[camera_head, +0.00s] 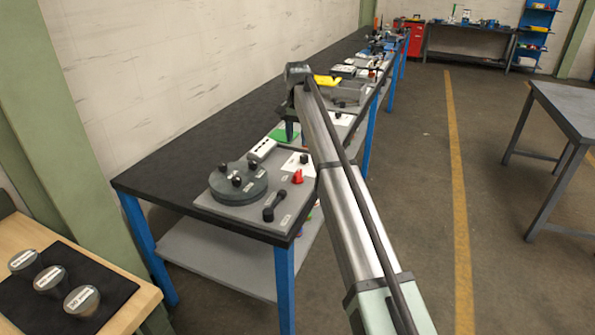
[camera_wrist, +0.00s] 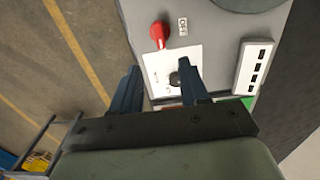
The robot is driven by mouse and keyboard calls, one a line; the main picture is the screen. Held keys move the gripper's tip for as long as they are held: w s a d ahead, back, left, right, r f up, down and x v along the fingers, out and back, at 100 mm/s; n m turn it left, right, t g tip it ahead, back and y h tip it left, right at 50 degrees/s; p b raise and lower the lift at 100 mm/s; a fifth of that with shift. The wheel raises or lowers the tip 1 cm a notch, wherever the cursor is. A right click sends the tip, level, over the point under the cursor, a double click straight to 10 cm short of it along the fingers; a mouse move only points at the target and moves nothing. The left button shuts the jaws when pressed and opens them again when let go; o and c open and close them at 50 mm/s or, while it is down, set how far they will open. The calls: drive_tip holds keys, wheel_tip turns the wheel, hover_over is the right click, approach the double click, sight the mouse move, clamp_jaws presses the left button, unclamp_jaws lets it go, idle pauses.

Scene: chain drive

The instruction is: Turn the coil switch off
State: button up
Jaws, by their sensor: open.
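In the wrist view, a white plate (camera_wrist: 160,62) carries a small black knob (camera_wrist: 175,79). Beside it are a red knob (camera_wrist: 159,32) and a small label (camera_wrist: 183,25). No lettering is clear enough to tell which control is the coil switch. My gripper (camera_wrist: 161,73) is open and empty, its fingers apart over the white plate. The right finger looks close to the black knob; contact cannot be told. In the head view, the red knob (camera_head: 298,177) and white plate (camera_head: 297,164) lie on a grey panel. My gripper is mostly hidden by my arm there.
A round dark disc (camera_head: 236,186) with upright knobs and a black lever (camera_head: 270,212) share the panel. A white slotted strip (camera_head: 262,149) and a green pad (camera_head: 285,134) lie behind. Other equipment crowds the bench further back. The black bench's left side is clear.

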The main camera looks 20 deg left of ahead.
sight(298, 172)
wheel_tip(298, 172, down, 14)
drive_tip(key=shift+r, duration=0.15)
idle(0.4)
clamp_jaws()
idle(0.4)
